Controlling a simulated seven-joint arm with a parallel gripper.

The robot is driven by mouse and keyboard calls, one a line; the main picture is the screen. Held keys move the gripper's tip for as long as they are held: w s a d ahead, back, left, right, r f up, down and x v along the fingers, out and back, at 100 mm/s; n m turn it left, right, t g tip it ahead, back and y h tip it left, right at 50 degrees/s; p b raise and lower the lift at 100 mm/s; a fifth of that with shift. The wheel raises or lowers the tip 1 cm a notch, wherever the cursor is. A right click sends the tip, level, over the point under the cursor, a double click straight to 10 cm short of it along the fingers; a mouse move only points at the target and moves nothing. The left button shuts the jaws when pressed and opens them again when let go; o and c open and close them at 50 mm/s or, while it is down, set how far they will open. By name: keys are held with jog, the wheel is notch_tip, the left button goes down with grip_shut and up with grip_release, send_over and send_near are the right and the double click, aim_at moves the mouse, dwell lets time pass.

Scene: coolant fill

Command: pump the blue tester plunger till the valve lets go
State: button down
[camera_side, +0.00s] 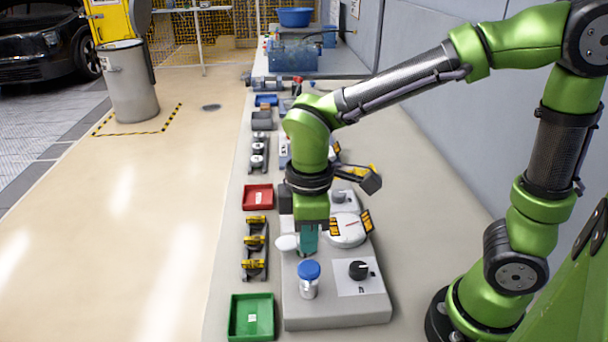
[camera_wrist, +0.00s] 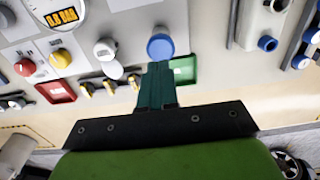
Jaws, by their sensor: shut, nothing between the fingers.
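The blue tester plunger (camera_side: 308,270) is a round blue cap on a silver cylinder, upright on the near end of the grey bench unit. In the wrist view the blue cap (camera_wrist: 160,47) shows just beyond my fingertips. My gripper (camera_side: 307,252) points down, its teal fingers shut together with nothing between them. In the side view it is behind the plunger, near a white round cap (camera_side: 287,243). In the wrist view the fingertips (camera_wrist: 160,66) appear to overlap the cap's near edge; I cannot tell whether they touch it. A gauge display (camera_wrist: 63,16) shows orange digits, too small to read surely.
A black knob (camera_side: 358,270) sits right of the plunger. A green tray (camera_side: 251,318) and a red tray (camera_side: 257,197) lie to the left, with a rack of black-and-yellow parts (camera_side: 255,247) between them. A white round device (camera_side: 346,230) stands behind.

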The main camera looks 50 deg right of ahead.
aim_at(309, 267)
notch_tip(309, 267, up, 7)
jog(key=shift+r, duration=0.15)
dwell(1.1)
notch_tip(309, 267, up, 2)
jog(key=shift+s+r, duration=0.1)
jog(key=shift+r, duration=0.1)
notch_tip(309, 267, down, 14)
jog(key=shift+f, duration=0.1)
dwell(0.6)
